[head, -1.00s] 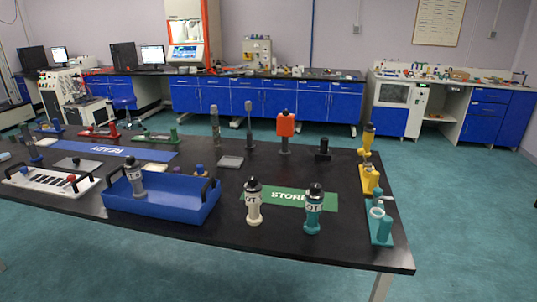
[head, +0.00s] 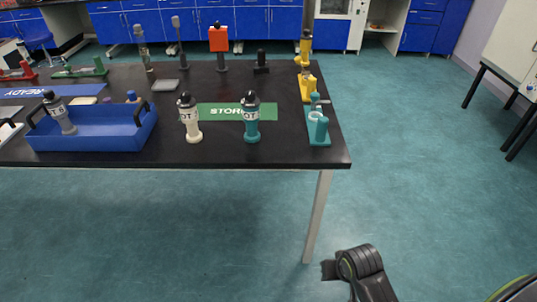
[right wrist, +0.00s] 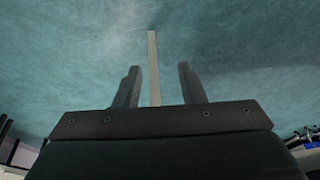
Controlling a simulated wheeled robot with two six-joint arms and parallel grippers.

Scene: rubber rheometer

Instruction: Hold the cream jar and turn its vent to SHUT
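The cream jar (head: 190,121) stands upright near the table's front edge in the head view, left of a teal jar (head: 251,121). It has a dark cap and a band with partly visible dark letters; its vent setting cannot be made out. My right gripper (right wrist: 157,68) is open and empty in the right wrist view, with bare floor and a pale table leg beyond its fingers. It is well away from the jar. Part of my right arm shows at the lower right of the head view. My left gripper is not in view.
A blue tray (head: 93,142) holding a grey jar (head: 63,117) stands left of the cream jar. A green STORE mat (head: 222,112) lies behind the jars. A teal stand (head: 318,126) is at the right table edge (head: 250,160). Floor in front is clear.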

